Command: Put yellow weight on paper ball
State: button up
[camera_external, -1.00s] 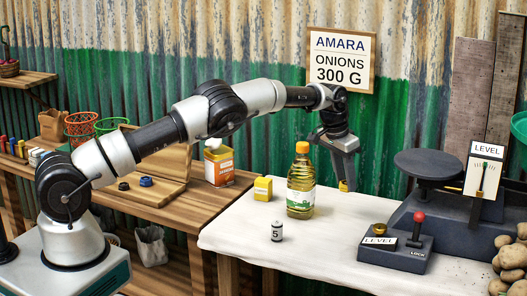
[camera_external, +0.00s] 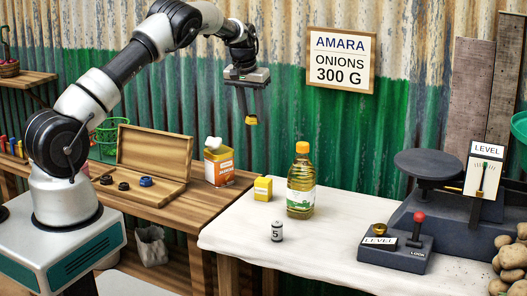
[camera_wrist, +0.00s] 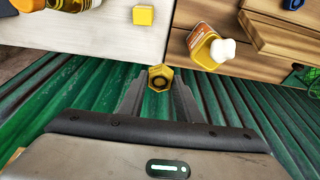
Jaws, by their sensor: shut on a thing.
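My gripper (camera_external: 250,114) is raised above the gap between the wooden bench and the white table, shut on a small yellow weight (camera_external: 251,120). In the wrist view the yellow weight (camera_wrist: 160,77) shows as a six-sided piece with a dark ring, between the fingertips of my gripper (camera_wrist: 160,85). A white lumpy thing (camera_external: 213,143) sits at the top of a yellow and orange container (camera_external: 219,167) on the bench; it also shows in the wrist view (camera_wrist: 222,49). I cannot tell if it is the paper ball. My gripper is apart from both.
An oil bottle (camera_external: 301,182), a yellow block (camera_external: 263,189) and a small weight marked 5 (camera_external: 277,231) stand on the white table (camera_external: 345,225). An open wooden case (camera_external: 153,165) with dark weights lies on the bench. A scale (camera_external: 428,165) stands at right.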

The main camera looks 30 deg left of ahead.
jog(key=s+a+r+n+p, duration=0.25)
jog(key=a+r, duration=0.25)
jog(key=a, duration=0.6)
send_near(214, 137)
jog(key=shift+w+d+f+y, duration=0.2)
jog(key=shift+w+f+y, duration=0.2)
jog(key=shift+w+f, duration=0.3)
jog(key=shift+f, duration=2)
jog(key=shift+f, duration=0.25)
jog(key=o, duration=1.2)
jog(key=shift+r, duration=0.1)
